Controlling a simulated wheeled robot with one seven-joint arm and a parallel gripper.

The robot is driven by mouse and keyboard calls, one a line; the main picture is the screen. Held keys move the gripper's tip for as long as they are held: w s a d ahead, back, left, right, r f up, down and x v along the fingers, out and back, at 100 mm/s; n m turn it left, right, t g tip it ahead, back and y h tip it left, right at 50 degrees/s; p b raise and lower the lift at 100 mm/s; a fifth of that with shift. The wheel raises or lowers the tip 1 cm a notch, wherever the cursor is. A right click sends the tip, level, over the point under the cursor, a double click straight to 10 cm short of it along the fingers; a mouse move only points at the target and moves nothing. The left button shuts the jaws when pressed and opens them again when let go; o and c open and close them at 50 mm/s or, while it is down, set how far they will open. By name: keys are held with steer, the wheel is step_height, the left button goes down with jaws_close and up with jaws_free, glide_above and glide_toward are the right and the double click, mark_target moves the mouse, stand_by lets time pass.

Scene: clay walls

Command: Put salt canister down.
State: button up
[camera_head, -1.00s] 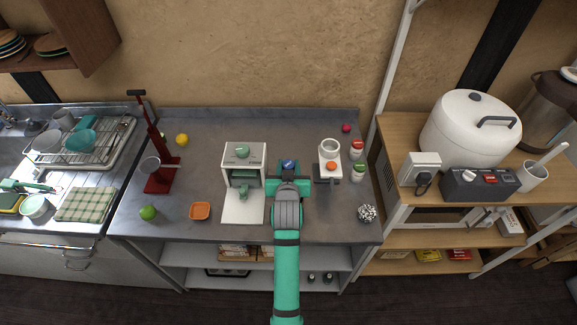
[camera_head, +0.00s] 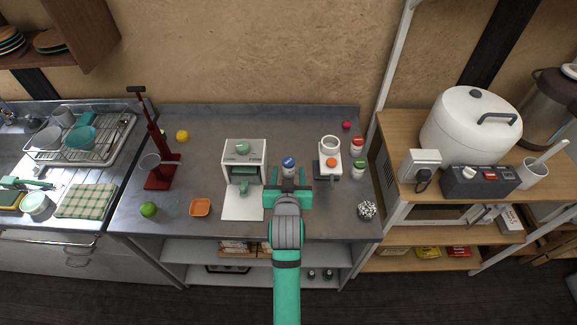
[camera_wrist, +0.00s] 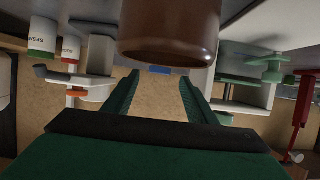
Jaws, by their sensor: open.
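The salt canister, seemingly the small blue-topped container (camera_head: 289,162), stands upright on the grey counter, right of the white machine. My gripper (camera_head: 288,184) is open and empty just in front of it, on the near side. In the wrist view, which is upside down, the two green fingers (camera_wrist: 158,82) are spread apart. A blue patch (camera_wrist: 160,70) shows between their tips. A large brown cylinder (camera_wrist: 170,30) fills the top middle there; I cannot tell whether it is part of the canister. The canister's lower part is partly hidden by my gripper in the head view.
The white machine (camera_head: 243,205) stands close on the left. A white device with a cup (camera_head: 329,150) and red- and green-lidded shakers (camera_head: 357,147) stand on the right. An orange dish (camera_head: 200,207) and green apple (camera_head: 148,209) lie at front left.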

steer(key=v, duration=0.5)
stand_by(0.6)
